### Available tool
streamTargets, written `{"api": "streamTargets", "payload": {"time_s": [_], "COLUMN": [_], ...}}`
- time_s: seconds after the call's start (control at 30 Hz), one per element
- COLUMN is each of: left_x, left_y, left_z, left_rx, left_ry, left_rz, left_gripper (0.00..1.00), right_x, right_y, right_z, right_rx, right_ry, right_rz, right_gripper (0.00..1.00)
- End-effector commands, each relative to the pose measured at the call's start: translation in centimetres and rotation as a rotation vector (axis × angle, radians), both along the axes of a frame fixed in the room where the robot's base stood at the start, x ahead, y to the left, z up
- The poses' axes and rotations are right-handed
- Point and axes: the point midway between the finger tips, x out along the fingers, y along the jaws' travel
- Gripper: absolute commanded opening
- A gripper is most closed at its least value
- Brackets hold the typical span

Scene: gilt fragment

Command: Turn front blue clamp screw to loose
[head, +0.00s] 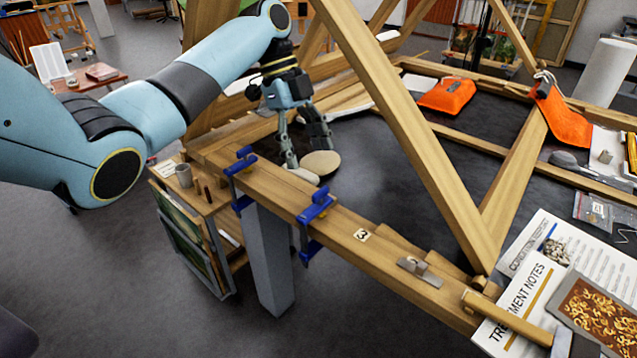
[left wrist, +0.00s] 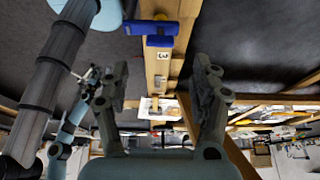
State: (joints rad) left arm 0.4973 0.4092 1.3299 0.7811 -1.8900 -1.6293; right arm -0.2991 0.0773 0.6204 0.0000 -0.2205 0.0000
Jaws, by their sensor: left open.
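Two blue clamps grip the near wooden beam (head: 385,255). The front blue clamp (head: 316,207) is the nearer one, beside the label "3". It has a small gold-coloured part, and how its screw is turned is too small to tell. This clamp also shows in the left wrist view (left wrist: 150,28), at the top between my spread fingers. The other blue clamp (head: 240,175) sits farther left on the beam. My left gripper (head: 308,153) is open and empty, apart from the front clamp. In the left wrist view, what seems my right gripper (left wrist: 95,76) is small and partly hidden.
A round beige pad (head: 322,163) lies close by my left fingertips. Slanted timbers (head: 400,110) rise to the right of my gripper.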

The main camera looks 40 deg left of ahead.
Motion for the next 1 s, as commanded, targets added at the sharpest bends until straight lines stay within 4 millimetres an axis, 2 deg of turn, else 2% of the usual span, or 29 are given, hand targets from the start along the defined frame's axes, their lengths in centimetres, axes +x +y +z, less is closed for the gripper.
{"api": "streamTargets", "payload": {"time_s": [0.2, 0.4, 0.77, 1.0], "left_x": [-0.2, -0.3, -0.3, -0.3], "left_y": [-1.8, -2.8, -3.0, -3.0], "left_z": [-4.1, -6.6, -7.3, -7.3], "left_rx": [-0.002, 0.000, 0.002, 0.002], "left_ry": [0.004, 0.002, 0.000, 0.001], "left_rz": [0.001, 0.001, 0.002, 0.002], "left_gripper": [0.63, 0.63, 0.63, 0.35], "right_x": [-0.1, -0.1, -0.1, -0.1], "right_y": [-0.2, -0.3, -0.3, -0.3], "right_z": [0.7, 0.9, 0.9, 0.9], "right_rx": [-0.002, -0.003, -0.004, -0.004], "right_ry": [0.001, 0.001, 0.001, 0.001], "right_rz": [0.001, 0.001, 0.002, 0.002], "right_gripper": [0.40, 0.40, 0.40, 0.40]}}
